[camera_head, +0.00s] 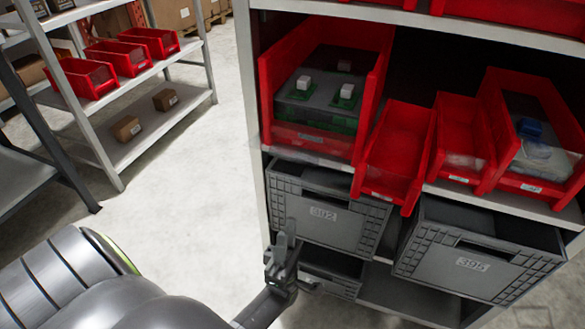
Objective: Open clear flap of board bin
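The board bin is the large red bin (372,105) at the left of the shelf, with green boards (312,112) bearing white blocks inside. Its clear flap is hard to make out; a faint see-through sheet shows across the bin's front, and its exact edges and angle cannot be told. My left gripper (284,248) is below the bin, in front of the grey crate marked 302, with its fingers pointing up. It is apart from the bin, and I cannot tell how wide its fingers are. My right gripper is not in view.
Narrower red bins (398,145) and a red bin with a blue item (530,127) stand to the right. Grey crates (325,215) and (475,262) sit below. A rack (140,75) with red bins stands at left; the floor between is clear.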

